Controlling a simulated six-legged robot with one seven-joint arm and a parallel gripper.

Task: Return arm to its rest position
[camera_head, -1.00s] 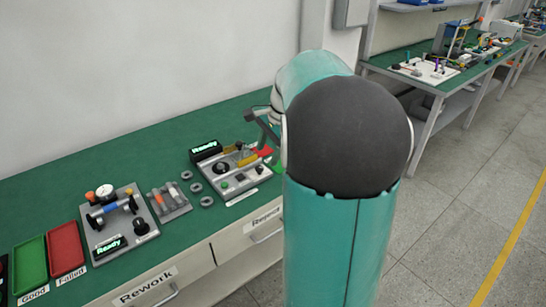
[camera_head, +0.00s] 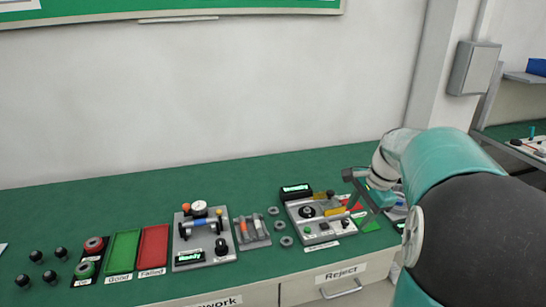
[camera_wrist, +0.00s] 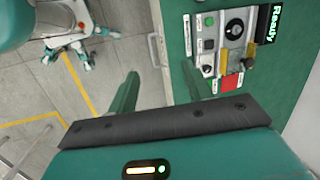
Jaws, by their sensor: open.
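My teal arm fills the right of the head view and reaches over the right part of the green bench (camera_head: 200,180). My gripper (camera_head: 362,192) is beside the right-hand device (camera_head: 318,226), a grey panel with a dial, buttons and a lit "Ready" display. In the wrist view my gripper (camera_wrist: 160,82) is open, with nothing between its two green fingers. They hang over the bench's front edge and the floor. The device (camera_wrist: 222,45) shows to their right, apart from them. The head view does not show how far my gripper is above the bench.
Left of the device are loose rings (camera_head: 279,226), a rack (camera_head: 251,231), another "Ready" device (camera_head: 203,238), a red tray (camera_head: 153,248) and a green tray (camera_head: 123,251). Black knobs (camera_head: 36,256) stand at far left. A grey wall box (camera_head: 474,68) hangs at right.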

